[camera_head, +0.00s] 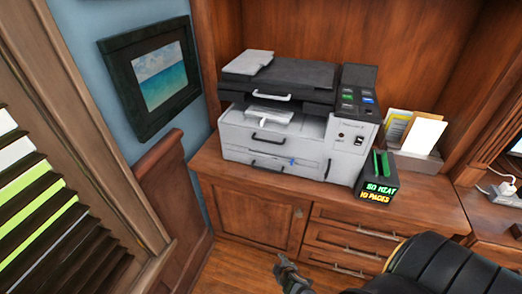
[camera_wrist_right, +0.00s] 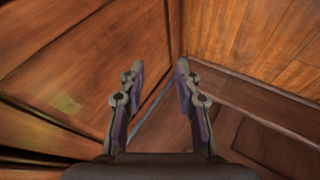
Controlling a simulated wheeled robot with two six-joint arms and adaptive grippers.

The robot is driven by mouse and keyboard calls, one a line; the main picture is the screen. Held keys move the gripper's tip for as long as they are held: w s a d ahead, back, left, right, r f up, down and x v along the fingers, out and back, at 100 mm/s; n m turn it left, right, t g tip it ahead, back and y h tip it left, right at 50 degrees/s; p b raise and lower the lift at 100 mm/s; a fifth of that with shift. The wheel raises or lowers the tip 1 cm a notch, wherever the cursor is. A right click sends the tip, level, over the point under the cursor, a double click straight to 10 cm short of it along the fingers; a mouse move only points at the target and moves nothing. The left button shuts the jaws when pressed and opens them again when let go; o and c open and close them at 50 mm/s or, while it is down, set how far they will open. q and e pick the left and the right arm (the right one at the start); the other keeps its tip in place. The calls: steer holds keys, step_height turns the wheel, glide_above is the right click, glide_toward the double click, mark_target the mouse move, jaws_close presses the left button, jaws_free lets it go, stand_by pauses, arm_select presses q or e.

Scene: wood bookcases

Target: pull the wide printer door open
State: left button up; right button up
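A grey and black printer (camera_head: 232,133) stands on the wood cabinet, its front facing me. Its wide front has a grey panel with a dark handle (camera_head: 268,141), and lower drawers with another dark handle (camera_head: 264,167) below; these panels look closed. My right gripper (camera_head: 290,278) is low in front of the cabinet, below the printer and apart from it. In the right wrist view its two fingers (camera_wrist_right: 154,84) are spread with nothing between them; the printer does not show there. My left gripper is not in view.
A black box with green and orange lettering (camera_head: 377,188) stands right of the printer, beside a paper holder (camera_head: 418,161). The cabinet (camera_head: 252,213) has a door and drawers with bar handles. A framed picture (camera_head: 157,76) hangs left. Wood floor (camera_head: 232,268) shows below.

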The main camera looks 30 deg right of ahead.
mark_target(267, 145)
steer(key=w+r+n+t+h+b, duration=0.1)
steer(key=w+r+n+t, duration=0.15)
steer(key=w+r, duration=0.7)
steer(key=w+d+r+n+t+h+b, duration=0.1)
steer(key=w+r+n+t+h, duration=0.2)
steer(key=r, duration=1.3)
steer(key=d+r+t+h+b, duration=0.2)
steer(key=r+t, duration=0.3)
steer(key=r, duration=1.1)
arm_select(q)
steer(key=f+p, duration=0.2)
steer(key=p, duration=0.1)
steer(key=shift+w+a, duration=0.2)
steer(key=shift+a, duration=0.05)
arm_select(e)
steer(key=x, duration=1)
steer(key=shift+w+f, duration=0.35)
steer(key=shift+c, duration=0.2)
jaws_close()
